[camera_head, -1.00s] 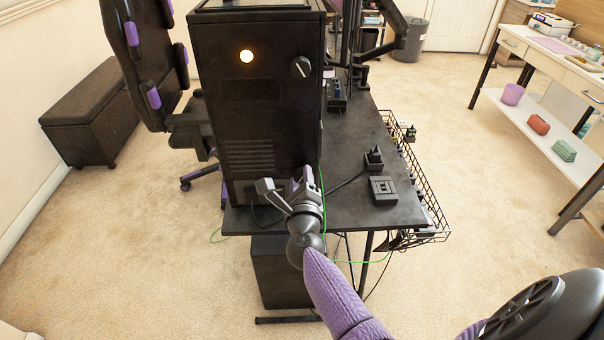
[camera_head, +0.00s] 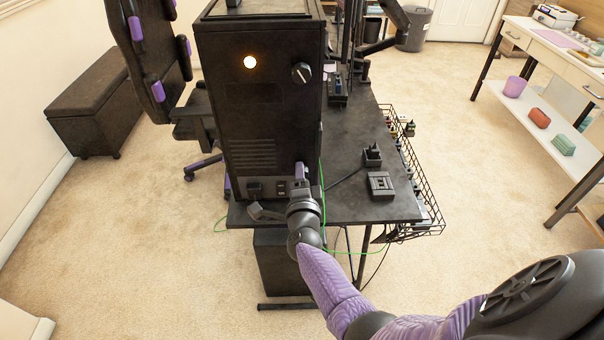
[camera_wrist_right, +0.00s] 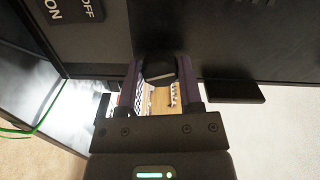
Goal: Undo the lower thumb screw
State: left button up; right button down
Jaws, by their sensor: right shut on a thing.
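The dark computer case (camera_head: 262,110) stands on the desk with its panel facing me. My right gripper (camera_head: 300,178) is at the lower right of this panel, beside the power switch (camera_head: 281,188). In the right wrist view its two fingers (camera_wrist_right: 160,80) are on either side of a small dark knob (camera_wrist_right: 160,66), apparently the lower thumb screw, and shut on it. The knob is against the dark panel, and in the head view my gripper hides it. A round dark knob with a pale stripe (camera_head: 302,72) is at the panel's upper right. My left gripper is not in view.
The desk top (camera_head: 350,200) extends right of the case, with a small black box (camera_head: 380,184) on it. A wire basket (camera_head: 415,190) hangs at its right edge. A green cable (camera_head: 322,205) runs down close to my right gripper. A chair (camera_head: 150,70) stands left.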

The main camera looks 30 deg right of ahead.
jog(key=shift+n, duration=0.8)
jog(key=shift+f, duration=0.1)
jog(key=shift+c, duration=1.3)
grip_release()
jog(key=p+v, duration=0.3)
jog(key=v, duration=0.7)
jog(key=shift+w, duration=0.1)
